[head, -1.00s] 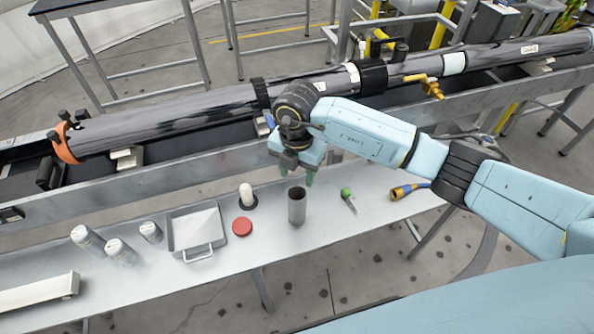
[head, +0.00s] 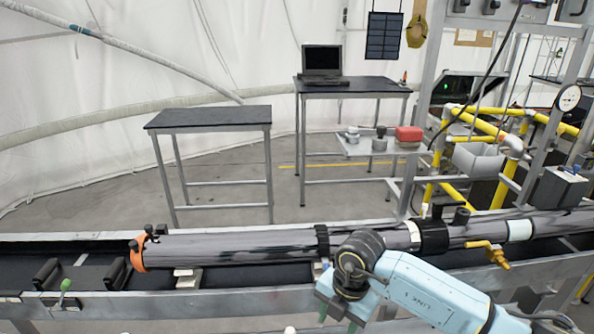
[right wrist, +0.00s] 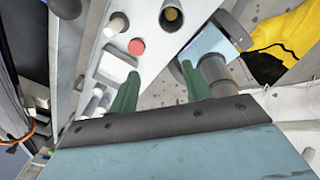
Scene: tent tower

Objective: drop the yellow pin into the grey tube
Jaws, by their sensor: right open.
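In the head view my right gripper (head: 340,318) hangs at the bottom edge, in front of the long dark tube. In the right wrist view its two green fingers (right wrist: 160,88) are apart with nothing between them. The grey tube (right wrist: 163,20) stands on the shelf at the top of that view, beyond the fingers and apart from them. A tan-yellow round patch shows in its mouth; I cannot tell whether it is the pin. No yellow pin shows clearly elsewhere. My left gripper is in neither view.
The shelf (right wrist: 100,58) also holds a red disc (right wrist: 137,47), a white peg (right wrist: 117,25) and a tray (right wrist: 114,66). The long dark tube (head: 230,247) lies in a metal trough behind my right arm. A green-topped part (head: 66,285) is at the trough's left. Tables stand farther back.

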